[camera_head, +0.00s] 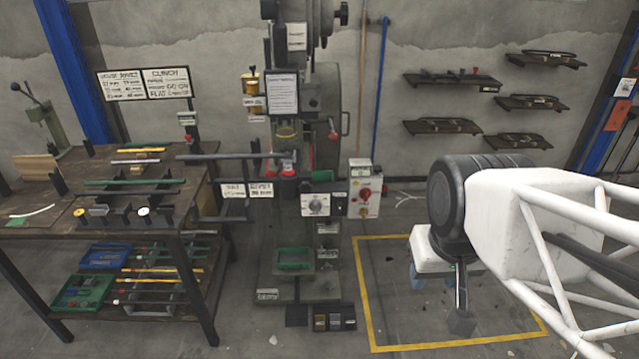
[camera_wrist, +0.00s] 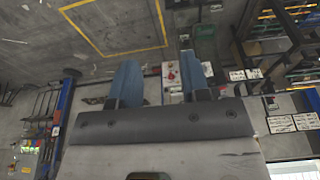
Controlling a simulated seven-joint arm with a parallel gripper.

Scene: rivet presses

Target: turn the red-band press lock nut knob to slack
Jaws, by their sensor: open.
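A tall grey press (camera_head: 325,95) stands at the centre of the head view, with a red ring (camera_head: 288,171) low on its head. I cannot tell which small part is the lock nut knob. A white panel with a round dial (camera_head: 316,205) sits below the ring, and a white box (camera_head: 361,190) with a red knob stands to its right. My gripper (camera_head: 430,275) is right of the press and well apart from it, partly hidden by my arm. In the wrist view, my gripper (camera_wrist: 160,82) shows two blue fingers spread apart with nothing held; the white box (camera_wrist: 172,78) appears beyond them.
A workbench (camera_head: 140,160) with rods, tools and bins stands left of the press. A long dark bar (camera_head: 215,156) reaches from the press over the bench. Small shelves (camera_head: 440,126) hang on the right wall. The floor inside the yellow outline (camera_head: 362,300) is mostly clear.

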